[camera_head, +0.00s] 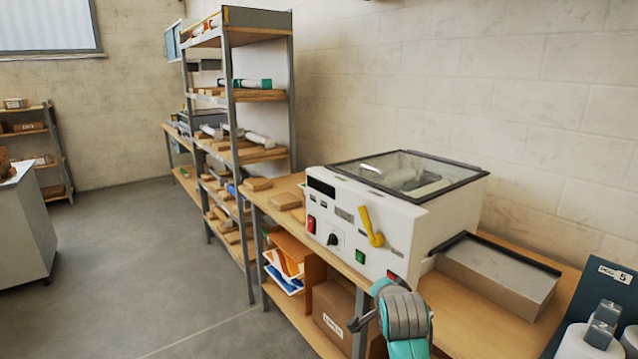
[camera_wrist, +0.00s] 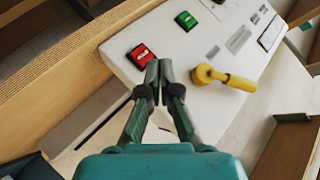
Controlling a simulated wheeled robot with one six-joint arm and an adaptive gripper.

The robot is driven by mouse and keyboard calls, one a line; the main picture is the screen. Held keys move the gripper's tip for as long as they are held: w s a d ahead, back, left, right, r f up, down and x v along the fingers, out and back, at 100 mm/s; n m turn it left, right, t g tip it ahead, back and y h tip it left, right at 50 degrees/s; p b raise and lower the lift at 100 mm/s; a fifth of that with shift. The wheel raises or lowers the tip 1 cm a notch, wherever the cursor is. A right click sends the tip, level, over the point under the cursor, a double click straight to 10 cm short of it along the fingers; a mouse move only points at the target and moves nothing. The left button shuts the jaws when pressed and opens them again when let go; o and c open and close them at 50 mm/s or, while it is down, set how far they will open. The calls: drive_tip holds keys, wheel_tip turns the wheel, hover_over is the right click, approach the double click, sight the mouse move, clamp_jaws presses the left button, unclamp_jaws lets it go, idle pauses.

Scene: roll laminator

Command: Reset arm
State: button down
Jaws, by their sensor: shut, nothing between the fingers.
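The white roll laminator (camera_head: 380,205) stands on a wooden bench with a dark-framed clear lid on top. Its front has a yellow lever (camera_head: 370,228), a green button (camera_head: 360,257), a red button (camera_head: 393,275) and a red switch (camera_head: 311,223). My gripper (camera_head: 356,324) is in front of the machine's right front corner, empty. In the wrist view its fingertips (camera_wrist: 159,68) are together, just below the red button (camera_wrist: 142,56) in the picture. The green button (camera_wrist: 185,20) and yellow lever (camera_wrist: 225,78) also show there. I cannot tell whether the fingertips touch the panel.
A grey tray-like box (camera_head: 497,275) sits on the bench right of the laminator. A cardboard box (camera_head: 333,315) and coloured sheets lie on the shelf below. A tall metal shelf (camera_head: 235,100) stands to the left. The floor (camera_head: 150,260) at left is clear.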

drive_tip(key=s+d+f+n, duration=0.1)
drive_tip(key=s+f+n, duration=0.2)
drive_tip(key=s+f, duration=1.2)
drive_tip(key=s+d+f+n+t, duration=0.1)
drive_tip(key=s+f, duration=0.3)
drive_tip(key=s, duration=0.4)
drive_tip(key=s+f+n, duration=0.2)
drive_tip(key=s+f, duration=0.3)
drive_tip(key=s, duration=0.3)
drive_tip(key=s+r+n, duration=0.2)
drive_tip(key=s, duration=1.5)
drive_tip(key=s+r+n, duration=0.1)
drive_tip(key=s+r, duration=0.3)
drive_tip(key=s, duration=0.3)
drive_tip(key=s+d+r+n+t, duration=0.1)
drive_tip(key=s+r, duration=0.3)
drive_tip(key=s, duration=0.3)
drive_tip(key=shift+d+r+n+y, duration=0.15)
drive_tip(key=shift+r+n+y, duration=0.05)
drive_tip(key=shift+n+y, duration=0.1)
